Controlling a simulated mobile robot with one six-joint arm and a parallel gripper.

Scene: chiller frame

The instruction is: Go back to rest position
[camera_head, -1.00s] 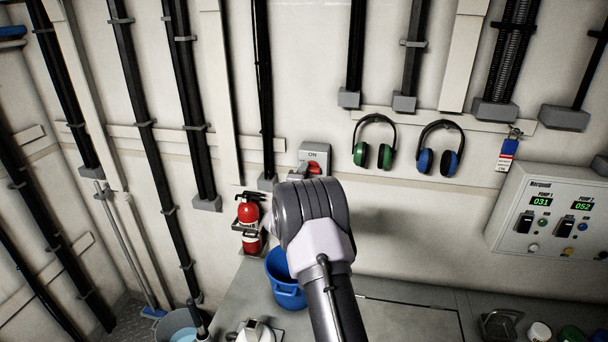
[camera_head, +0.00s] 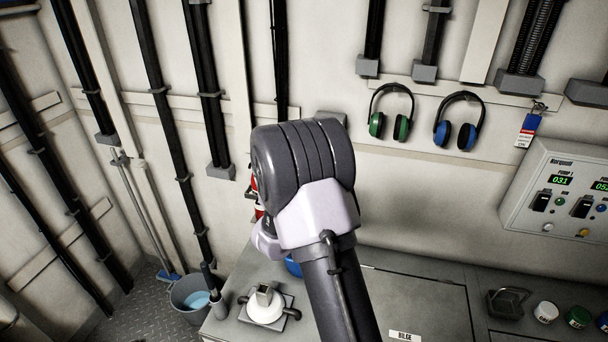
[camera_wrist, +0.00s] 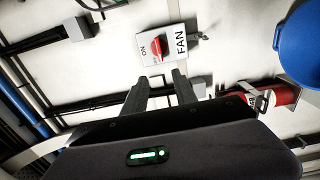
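My gripper (camera_wrist: 160,78) shows in the wrist view with its two dark fingers apart and nothing between them. In the head view my own dark arm hides it. Beyond the fingertips in the wrist view is the wall switch (camera_wrist: 146,50), a grey box with a red rotary knob, an ON mark and a FAN label. The fingers look clear of it. In the head view only the top edge of the switch box (camera_head: 331,118) shows behind my arm.
Green earmuffs (camera_head: 390,115), blue earmuffs (camera_head: 458,125) and a pump control panel (camera_head: 560,195) are on the wall. A grey counter (camera_head: 420,290) lies below, with a white-topped valve (camera_head: 265,305).

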